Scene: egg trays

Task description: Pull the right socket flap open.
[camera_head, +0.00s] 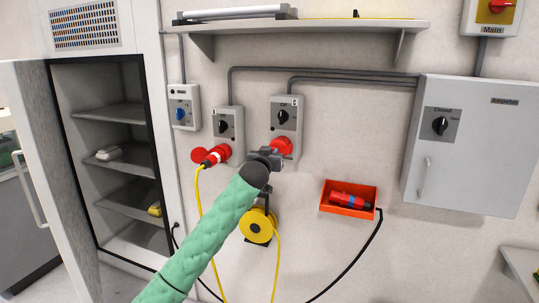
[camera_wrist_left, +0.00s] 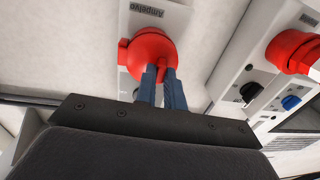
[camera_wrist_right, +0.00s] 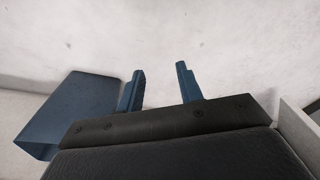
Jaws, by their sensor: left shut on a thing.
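The right socket box (camera_head: 284,104) is grey with a black knob, and its round red flap (camera_head: 283,146) sits at its lower end. My left gripper (camera_head: 274,153) reaches up to this flap and hides part of it. In the left wrist view the red flap (camera_wrist_left: 152,50) lies just ahead of the left gripper (camera_wrist_left: 163,74). Its two blue fingers are close together on a small red tab at the flap's edge. The flap looks closed against the box. My right gripper (camera_wrist_right: 160,78) is open and empty before a pale wall in the right wrist view.
The left socket box (camera_head: 228,128) holds a red plug (camera_head: 215,155) with a yellow cable. A yellow cable reel (camera_head: 257,226) hangs below. A red bin (camera_head: 334,208) with a connector and a grey cabinet (camera_head: 470,145) are to the right. A shelf (camera_head: 300,28) runs above.

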